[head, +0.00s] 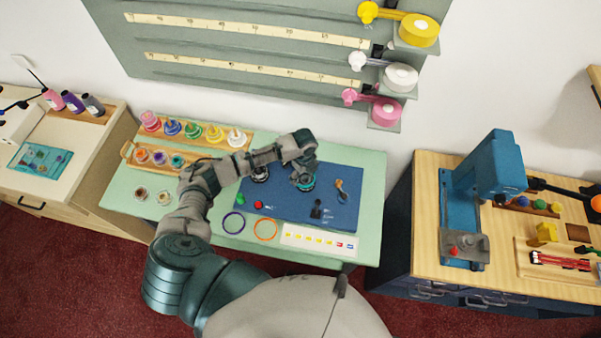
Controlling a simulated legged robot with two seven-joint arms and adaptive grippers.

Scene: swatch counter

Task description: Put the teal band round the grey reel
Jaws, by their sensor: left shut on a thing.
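My left gripper (301,172) points down over the right half of the blue mat (342,219), its fingers small and partly hidden by its own wrist. It is shut on the teal band (305,187), which shows as a teal arc just below the fingers. Something dark and round lies within the arc; I cannot tell whether this is the grey reel or whether the band is around it. A dark and pale round item (260,176) sits on the mat to the left, partly covered by my left forearm. My right gripper is not in view.
A purple ring (224,223) and an orange ring (256,233) lie in front of the mat, left of a white label strip (320,241). Racks of coloured spools (193,130) stand back left. An orange-topped item (340,185) and a black one (317,208) are on the mat.

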